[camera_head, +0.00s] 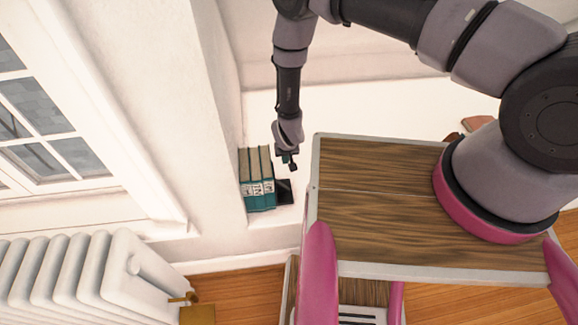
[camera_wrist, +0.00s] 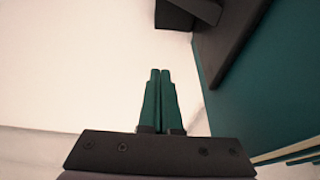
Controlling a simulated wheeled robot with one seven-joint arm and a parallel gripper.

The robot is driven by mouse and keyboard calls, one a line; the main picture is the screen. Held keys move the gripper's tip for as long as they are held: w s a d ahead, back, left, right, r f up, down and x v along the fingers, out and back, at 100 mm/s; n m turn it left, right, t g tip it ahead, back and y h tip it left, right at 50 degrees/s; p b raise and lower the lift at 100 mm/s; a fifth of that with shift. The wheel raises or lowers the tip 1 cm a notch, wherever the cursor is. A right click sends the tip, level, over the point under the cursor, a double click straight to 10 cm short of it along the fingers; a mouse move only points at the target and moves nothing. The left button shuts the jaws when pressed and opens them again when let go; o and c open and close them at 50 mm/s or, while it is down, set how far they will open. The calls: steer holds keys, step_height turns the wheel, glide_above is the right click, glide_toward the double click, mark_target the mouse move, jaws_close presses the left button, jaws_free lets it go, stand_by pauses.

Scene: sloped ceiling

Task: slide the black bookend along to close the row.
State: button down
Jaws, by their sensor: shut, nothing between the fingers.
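A row of several teal books (camera_head: 258,192) with pale page edges stands upright on the white ledge. The black bookend (camera_head: 285,192) is at the right end of the row, with its flat base showing. In the wrist view the dark bookend (camera_wrist: 228,38) appears at the upper right, its upright close against the teal cover of the end book (camera_wrist: 242,97); I cannot tell whether they touch. My gripper (camera_head: 289,161), with green fingers, is just above and beside the bookend in the head view. Its fingers (camera_wrist: 160,72) are together and empty, apart from the bookend in the wrist view.
A wood-topped surface with a pale rim (camera_head: 375,215) is close to the right of the books, carrying my arm's base. A white radiator (camera_head: 75,275) and window (camera_head: 40,120) are at the left. Reddish-brown items (camera_head: 477,123) lie farther right. The ledge beyond my gripper is clear.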

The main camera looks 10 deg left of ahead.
mark_target(286, 180)
steer(key=x, duration=1)
steer(key=shift+w+a, duration=0.2)
steer(key=shift+s+d+r, duration=0.1)
steer(key=shift+s+d, duration=0.15)
steer(key=shift+s, duration=0.75)
steer(key=shift+s+d, duration=0.25)
steer(key=shift+s, duration=0.65)
steer(key=shift+s+d, duration=0.15)
steer(key=shift+s, duration=0.35)
steer(key=shift+s+d, duration=0.15)
steer(key=shift+s, duration=0.3)
